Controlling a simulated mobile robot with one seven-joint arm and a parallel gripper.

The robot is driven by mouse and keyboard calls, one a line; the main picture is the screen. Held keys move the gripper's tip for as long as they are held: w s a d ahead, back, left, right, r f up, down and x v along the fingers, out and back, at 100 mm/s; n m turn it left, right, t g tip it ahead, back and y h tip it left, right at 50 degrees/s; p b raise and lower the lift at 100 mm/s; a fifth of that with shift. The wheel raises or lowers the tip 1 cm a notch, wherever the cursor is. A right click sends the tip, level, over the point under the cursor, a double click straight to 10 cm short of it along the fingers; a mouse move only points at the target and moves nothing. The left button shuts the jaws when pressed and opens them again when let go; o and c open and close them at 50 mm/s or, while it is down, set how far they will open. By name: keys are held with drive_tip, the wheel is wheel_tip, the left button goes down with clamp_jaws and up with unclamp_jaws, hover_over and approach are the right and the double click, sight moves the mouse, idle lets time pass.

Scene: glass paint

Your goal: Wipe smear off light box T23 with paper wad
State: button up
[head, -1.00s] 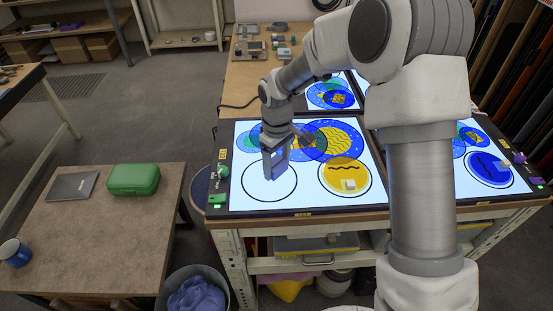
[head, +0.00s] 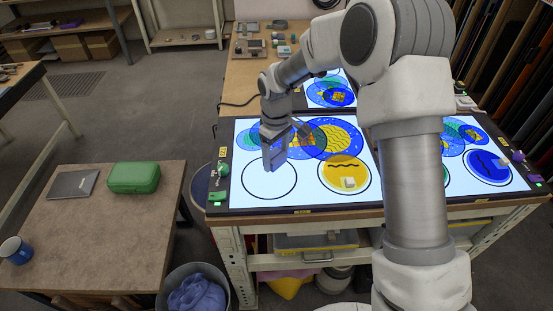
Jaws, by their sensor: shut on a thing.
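The nearest light box (head: 306,199) is a bright white panel in a dark frame; I cannot read its label. Overlapping blue, green and yellow discs (head: 330,140) lie across its far half. An empty black-outlined circle (head: 269,182) is at its near left. At the near right is a yellow disc (head: 336,171) with a dark wavy line and a small cream lump (head: 348,183), perhaps a wad. My gripper (head: 272,162) points down over the far edge of the empty circle. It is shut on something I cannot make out. I cannot clearly identify the smear.
A second lit box with a blue disc (head: 489,164) stands to the right, partly behind my arm. Another lies behind. Small green-lit blocks (head: 217,195) sit on the left frame. A lower table at left holds a green case (head: 134,178) and a blue mug (head: 15,250).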

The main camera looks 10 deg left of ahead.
drive_tip(key=shift+d+f, duration=0.1)
drive_tip(key=shift+f, duration=0.05)
drive_tip(key=shift+w+r+p, duration=0.15)
drive_tip(key=shift+r+p, duration=1.9)
drive_tip(key=shift+r, duration=0.95)
drive_tip(key=shift+r, duration=0.1)
drive_tip(key=shift+r+p, duration=1.05)
drive_tip(key=shift+r, duration=0.4)
